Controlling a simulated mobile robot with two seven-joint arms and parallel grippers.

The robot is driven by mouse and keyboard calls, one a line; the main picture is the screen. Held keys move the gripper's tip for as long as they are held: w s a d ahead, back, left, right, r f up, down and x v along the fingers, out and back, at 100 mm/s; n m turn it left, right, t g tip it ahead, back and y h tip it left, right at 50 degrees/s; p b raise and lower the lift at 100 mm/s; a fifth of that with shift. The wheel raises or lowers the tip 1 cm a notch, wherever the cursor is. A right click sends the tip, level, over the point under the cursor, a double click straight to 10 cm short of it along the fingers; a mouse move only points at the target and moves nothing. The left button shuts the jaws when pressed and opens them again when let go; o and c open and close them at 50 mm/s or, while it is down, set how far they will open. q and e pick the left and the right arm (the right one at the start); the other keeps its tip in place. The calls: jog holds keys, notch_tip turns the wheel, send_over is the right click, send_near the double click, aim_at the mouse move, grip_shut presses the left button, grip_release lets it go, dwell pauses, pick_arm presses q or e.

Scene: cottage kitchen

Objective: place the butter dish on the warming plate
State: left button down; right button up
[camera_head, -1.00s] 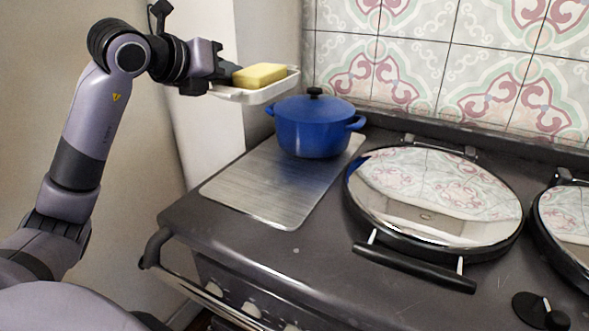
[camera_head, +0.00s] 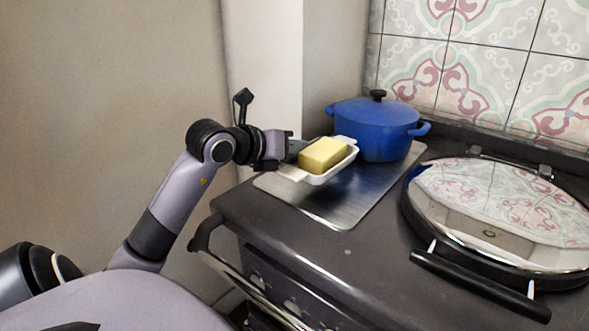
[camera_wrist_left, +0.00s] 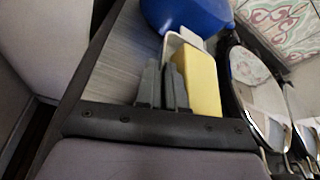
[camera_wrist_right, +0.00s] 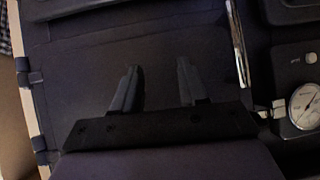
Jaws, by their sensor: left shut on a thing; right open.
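The butter dish (camera_head: 330,174) is a white dish with a yellow block of butter (camera_head: 323,155) in it. My left gripper (camera_head: 290,150) is shut on the dish's left side and holds it over the near-left part of the warming plate (camera_head: 330,212); whether they touch is unclear. In the left wrist view, the dish's white rim (camera_wrist_left: 172,42) and the butter (camera_wrist_left: 203,82) show beside my left gripper's fingers (camera_wrist_left: 163,85). The warming plate is a flat brushed-metal sheet. My right gripper (camera_wrist_right: 157,85) is open and empty in the right wrist view, before a dark panel.
A blue lidded pot (camera_head: 375,130) stands on the back of the warming plate, close behind the dish. A round chrome hob lid (camera_head: 500,215) with a black handle is to the right. The plate's front is clear. A rail (camera_head: 235,270) runs along the stove front.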

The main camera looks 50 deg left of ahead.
pick_arm(q)
jog(key=shift+f+b, duration=0.3)
jog(key=shift+f, duration=1.75)
jog(key=shift+f, duration=0.1)
jog(key=c, duration=1.2)
grip_release()
jog(key=shift+c, duration=0.2)
jog(key=v, duration=1)
jog(key=shift+s, duration=0.1)
jog(key=shift+v, duration=0.95)
